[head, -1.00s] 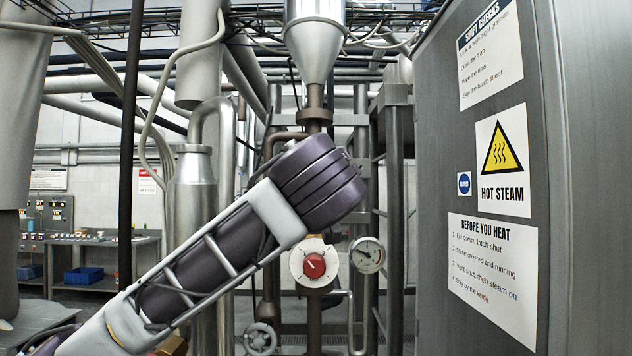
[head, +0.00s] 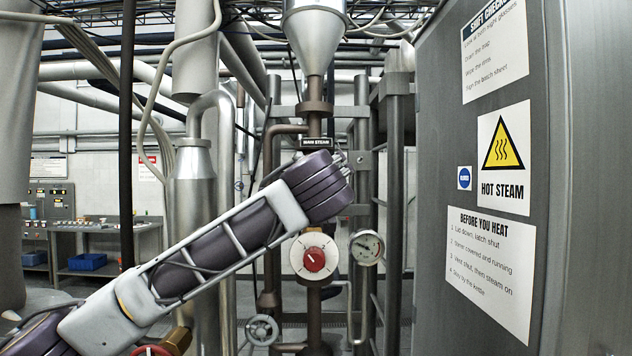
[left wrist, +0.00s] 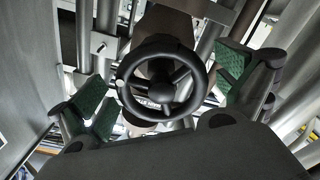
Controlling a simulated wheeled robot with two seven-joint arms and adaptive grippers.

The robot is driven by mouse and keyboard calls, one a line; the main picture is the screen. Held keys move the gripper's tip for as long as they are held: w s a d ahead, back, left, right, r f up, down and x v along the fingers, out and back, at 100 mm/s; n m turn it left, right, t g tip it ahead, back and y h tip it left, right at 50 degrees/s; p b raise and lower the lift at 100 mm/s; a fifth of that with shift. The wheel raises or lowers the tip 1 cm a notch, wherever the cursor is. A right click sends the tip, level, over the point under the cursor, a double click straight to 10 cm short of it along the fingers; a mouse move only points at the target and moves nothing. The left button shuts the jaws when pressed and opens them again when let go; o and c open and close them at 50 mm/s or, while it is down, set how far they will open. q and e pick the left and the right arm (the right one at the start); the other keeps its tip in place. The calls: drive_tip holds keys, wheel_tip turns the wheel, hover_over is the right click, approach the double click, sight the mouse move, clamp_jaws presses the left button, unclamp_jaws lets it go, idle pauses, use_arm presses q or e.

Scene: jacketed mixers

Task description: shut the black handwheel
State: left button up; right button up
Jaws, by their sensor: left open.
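The black handwheel (left wrist: 161,92) shows in the left wrist view, a round spoked wheel with a small pale spot on its left rim. In the head view it cannot be made out behind my left arm. My left gripper (left wrist: 165,90) is open, with green-padded fingers to the left and right of the wheel in the wrist view. They do not appear closed on it; whether they touch it I cannot tell. In the head view my left gripper (head: 343,160) is mostly hidden behind its wrist, just below the MAIN STEAM sign (head: 316,142). My right gripper is not in view.
A red knob on a white dial (head: 314,259) and a pressure gauge (head: 367,248) sit below the left wrist. A grey handwheel (head: 262,330) is lower down, and part of a red one (head: 152,350) shows at the bottom edge. A grey cabinet (head: 440,150) stands close on the right.

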use_arm(q)
drive_tip(key=c, duration=0.9)
drive_tip(key=shift+f+b, duration=0.1)
drive_tip(key=shift+b, duration=0.2)
